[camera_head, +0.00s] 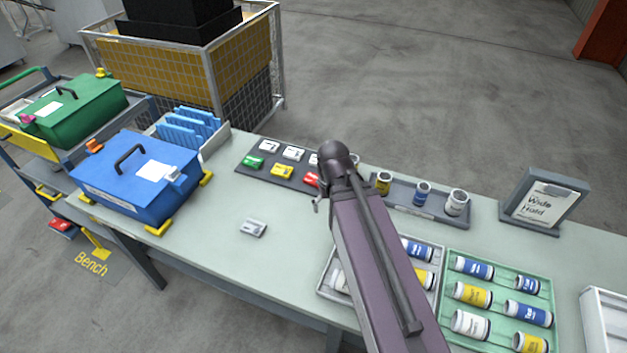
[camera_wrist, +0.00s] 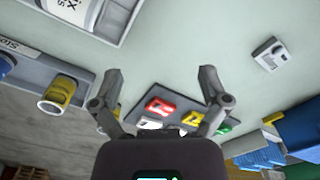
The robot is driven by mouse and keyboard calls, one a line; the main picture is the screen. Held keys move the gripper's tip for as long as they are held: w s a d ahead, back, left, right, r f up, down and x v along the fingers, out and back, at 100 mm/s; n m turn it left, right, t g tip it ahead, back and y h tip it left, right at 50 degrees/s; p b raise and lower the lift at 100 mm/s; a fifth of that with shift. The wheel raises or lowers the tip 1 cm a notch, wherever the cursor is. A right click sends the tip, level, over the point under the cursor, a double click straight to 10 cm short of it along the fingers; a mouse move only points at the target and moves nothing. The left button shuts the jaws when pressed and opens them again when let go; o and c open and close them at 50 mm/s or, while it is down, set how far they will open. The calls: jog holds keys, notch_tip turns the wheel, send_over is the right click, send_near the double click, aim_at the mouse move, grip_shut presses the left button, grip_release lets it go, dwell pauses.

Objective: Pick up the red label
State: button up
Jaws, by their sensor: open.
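The red label (camera_wrist: 161,107) lies on a dark grey tray (camera_wrist: 137,113) on the bench, in a row with a yellow label (camera_wrist: 192,118) and a green label (camera_wrist: 224,128). The red label appears between and beyond the fingers. In the head view the gripper is mostly hidden behind my arm.
White labels (camera_head: 293,153) form the tray's back row. A holder with upright cans (camera_head: 422,193) stands just right, and trays of lying cans (camera_head: 500,300) are at front right. A blue box (camera_head: 135,172) is at left. A grey-white piece (camera_head: 253,228) lies alone on clear bench.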

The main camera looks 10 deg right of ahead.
jog(key=w+r+n+p, duration=0.2)
jog(key=w+n, duration=0.8)
jog(key=w, duration=1.2)
jog(key=shift+w+r, duration=0.15)
jog(key=shift+r, duration=0.1)
jog(key=shift+f, duration=0.1)
jog(key=b, duration=0.8)
send_over(314, 178)
notch_tip(314, 178, down, 8)
jog(key=shift+f, duration=0.25)
jog(key=shift+f+b, duration=2.6)
jog(key=shift+b, duration=0.15)
jog(key=shift+c, duration=0.2)
jog(key=c, duration=0.9)
